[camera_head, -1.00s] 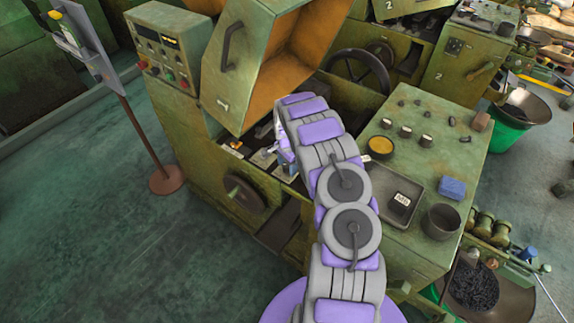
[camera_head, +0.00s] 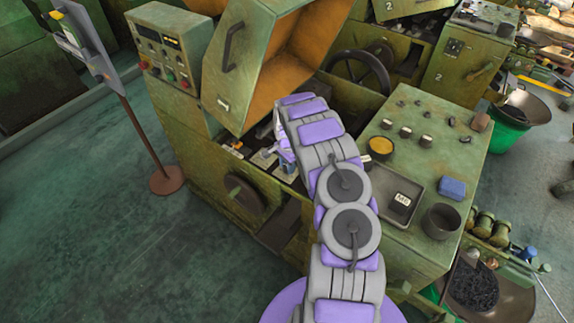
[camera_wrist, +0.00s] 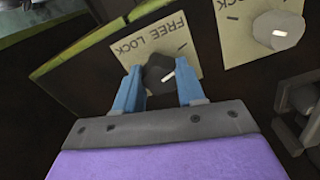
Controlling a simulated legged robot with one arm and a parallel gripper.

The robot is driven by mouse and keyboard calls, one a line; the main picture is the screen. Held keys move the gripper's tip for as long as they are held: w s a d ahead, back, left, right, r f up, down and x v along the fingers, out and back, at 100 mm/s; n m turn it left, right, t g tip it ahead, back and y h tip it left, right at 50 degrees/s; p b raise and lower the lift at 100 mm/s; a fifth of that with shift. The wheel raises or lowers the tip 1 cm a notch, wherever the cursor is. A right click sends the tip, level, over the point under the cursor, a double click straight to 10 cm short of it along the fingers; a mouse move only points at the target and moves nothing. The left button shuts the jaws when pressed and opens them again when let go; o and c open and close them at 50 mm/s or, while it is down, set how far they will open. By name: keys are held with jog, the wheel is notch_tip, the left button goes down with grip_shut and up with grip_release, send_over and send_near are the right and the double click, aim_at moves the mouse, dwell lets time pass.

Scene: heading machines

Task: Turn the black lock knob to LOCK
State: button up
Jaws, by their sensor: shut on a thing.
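The black lock knob (camera_wrist: 158,73) sits on a pale label plate (camera_wrist: 190,62) reading FREE and LOCK in the wrist view. A white mark on the knob points to the right and slightly up, toward the side with the short black tick near FREE, not toward the word LOCK at the left. My gripper (camera_wrist: 160,88) has its blue fingers on either side of the knob and is shut on it. In the head view my gripper (camera_head: 286,160) is inside the machine's open bay, and my arm hides the knob there.
A second, light-coloured knob (camera_wrist: 278,30) on its own plate is close at the upper right. Dark metal fittings (camera_wrist: 298,100) lie to the right. In the head view, the raised green cover (camera_head: 245,75) hangs above the bay, and a control top with a tray (camera_head: 400,200) lies right.

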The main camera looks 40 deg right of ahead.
jog(key=n+p, duration=0.2)
jog(key=n, duration=0.2)
jog(key=shift+r+n, duration=0.1)
jog(key=shift+n, duration=0.3)
jog(key=n+p, duration=0.1)
jog(key=n, duration=0.2)
jog(key=shift+w+n, duration=0.1)
jog(key=shift+n, duration=0.2)
jog(key=n+p, duration=0.1)
jog(key=n, duration=0.2)
jog(key=shift+d+n, duration=0.1)
jog(key=shift+n, duration=0.2)
jog(key=n+p, duration=0.1)
jog(key=n, duration=0.3)
jog(key=shift+n, duration=0.3)
jog(key=n+p, duration=0.1)
jog(key=n, duration=0.8)
jog(key=shift+n+p, duration=0.35)
jog(key=shift+n, duration=0.05)
jog(key=shift+w+r+n+p, duration=0.15)
jog(key=shift+n+p, duration=0.35)
jog(key=shift+n, duration=1.2)
